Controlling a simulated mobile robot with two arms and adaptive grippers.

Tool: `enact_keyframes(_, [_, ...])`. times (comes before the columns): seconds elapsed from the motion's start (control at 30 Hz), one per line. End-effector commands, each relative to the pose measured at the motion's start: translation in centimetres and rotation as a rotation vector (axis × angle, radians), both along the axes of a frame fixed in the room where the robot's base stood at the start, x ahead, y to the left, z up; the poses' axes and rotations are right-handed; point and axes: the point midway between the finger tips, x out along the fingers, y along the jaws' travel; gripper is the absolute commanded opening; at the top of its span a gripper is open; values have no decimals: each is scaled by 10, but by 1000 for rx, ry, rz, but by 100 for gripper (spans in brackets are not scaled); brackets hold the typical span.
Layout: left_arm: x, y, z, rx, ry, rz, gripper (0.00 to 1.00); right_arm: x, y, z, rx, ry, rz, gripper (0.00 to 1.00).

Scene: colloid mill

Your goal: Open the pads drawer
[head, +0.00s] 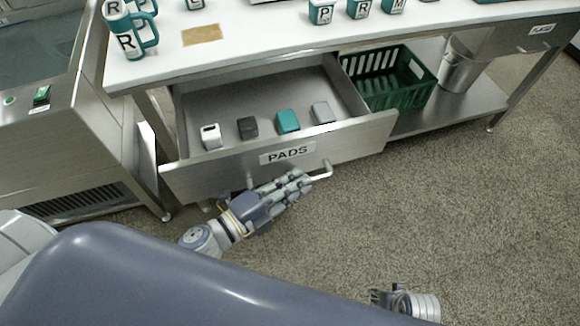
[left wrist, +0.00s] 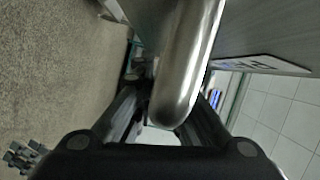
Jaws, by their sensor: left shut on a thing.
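The pads drawer (head: 222,166), a steel drawer with a PADS label (head: 287,152), is pulled out from under the white-topped table in the head view. Several small blocks lie inside, white, dark grey, teal and light grey. My left gripper (head: 300,182) is at the drawer front, below the label, shut on the drawer's bar handle (head: 322,173). In the left wrist view the handle (left wrist: 190,65) runs between the fingers, which hide part of it. My right gripper (head: 378,297) is low at the bottom of the head view, away from the drawer; its fingers are too small to judge.
Mugs and cups stand on the white table (head: 260,30). A green crate (head: 390,80) and a metal bucket (head: 461,66) sit on the lower shelf to the right. A steel machine (head: 60,130) stands at the left. The floor (head: 450,200) before the drawer is clear to the right.

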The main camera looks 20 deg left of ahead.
Motion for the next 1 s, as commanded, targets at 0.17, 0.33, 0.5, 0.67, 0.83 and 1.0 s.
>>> enact_keyframes(0.17, [-16,-11,-1,-3,3,0,0,-1,0,-2,-1,3,0,40])
enact_keyframes(0.33, [-22,-15,0,-1,1,0,0,-2,0,-3,-1,4,0,40])
enact_keyframes(0.5, [-22,-15,0,-1,1,0,0,-2,0,-3,0,5,0,40])
enact_keyframes(0.67, [-22,-15,0,-1,1,0,0,-2,0,-3,0,5,1,40])
enact_keyframes(0.83, [-22,-15,0,-1,1,0,20,-2,0,-3,0,4,0,40])
enact_keyframes(1.0, [-22,-15,0,-1,1,0,20,-2,0,-3,0,4,0,40])
